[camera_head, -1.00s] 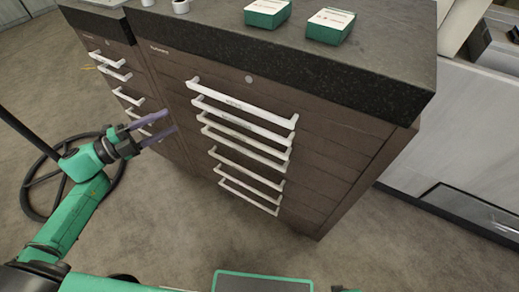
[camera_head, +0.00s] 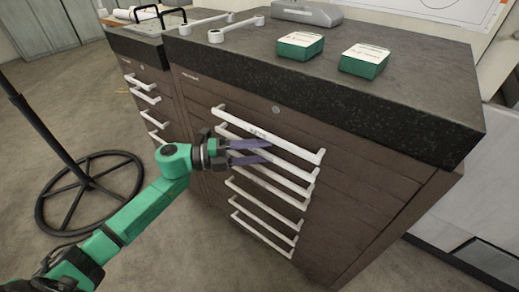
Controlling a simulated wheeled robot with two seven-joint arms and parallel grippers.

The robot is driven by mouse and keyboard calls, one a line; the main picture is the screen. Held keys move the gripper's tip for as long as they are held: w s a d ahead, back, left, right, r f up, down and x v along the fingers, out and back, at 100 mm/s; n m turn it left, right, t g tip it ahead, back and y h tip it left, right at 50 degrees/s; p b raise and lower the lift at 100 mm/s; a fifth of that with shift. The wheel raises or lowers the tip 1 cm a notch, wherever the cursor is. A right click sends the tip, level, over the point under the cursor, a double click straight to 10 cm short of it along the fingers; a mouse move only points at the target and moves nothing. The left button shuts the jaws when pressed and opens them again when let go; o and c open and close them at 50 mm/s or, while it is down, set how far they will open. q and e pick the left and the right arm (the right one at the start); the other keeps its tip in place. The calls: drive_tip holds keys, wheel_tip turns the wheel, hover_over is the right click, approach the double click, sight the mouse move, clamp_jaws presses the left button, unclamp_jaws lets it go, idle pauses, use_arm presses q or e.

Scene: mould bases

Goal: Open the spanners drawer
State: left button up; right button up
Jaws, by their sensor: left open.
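The brown drawer cabinet (camera_head: 390,200) has several shut drawers with white bar handles. The top handle (camera_head: 290,147) bears a small label too small to read, so I cannot tell which drawer is for spanners. My left gripper (camera_head: 268,151) reaches in from the left, its purple fingers open, one above the other. It overlaps the upper handles in the head view, just below the top one; the second handle (camera_head: 300,172) is partly hidden behind it. Nothing is seen between the fingers, and contact cannot be told. My right gripper is not in view.
A second cabinet with white handles (camera_head: 140,88) adjoins on the left. A black round-based stand (camera_head: 90,190) is on the floor at left.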

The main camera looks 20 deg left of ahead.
use_arm(q)
clamp_jaws()
idle(1.4)
